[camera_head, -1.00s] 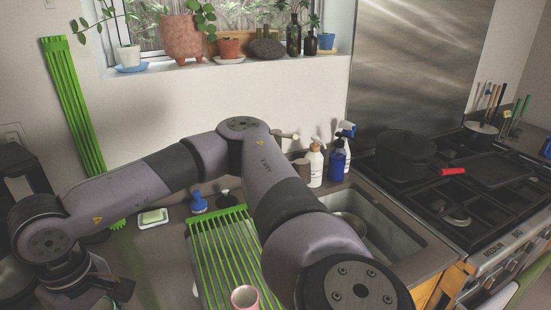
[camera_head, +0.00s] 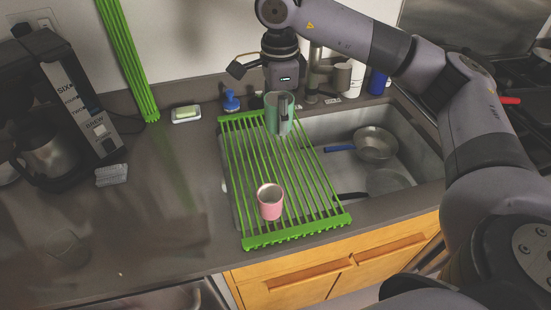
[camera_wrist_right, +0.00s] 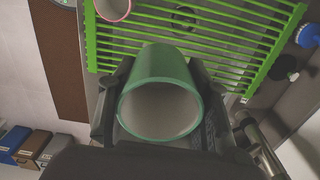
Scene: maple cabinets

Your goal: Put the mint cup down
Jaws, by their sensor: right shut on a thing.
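The mint cup (camera_head: 272,116) is at the far end of the green roll-up rack (camera_head: 256,242), looking about upright. My right gripper (camera_head: 283,106) is shut on it from behind and above. In the right wrist view the cup (camera_wrist_right: 160,68) sits between the two fingers of my gripper (camera_wrist_right: 160,100), its open mouth toward the camera. I cannot tell whether its base touches the rack. A pink cup (camera_head: 270,204) stands upright on the near part of the rack, apart from the mint cup. My left gripper is not in view.
A coffee machine (camera_head: 85,95) is at left.

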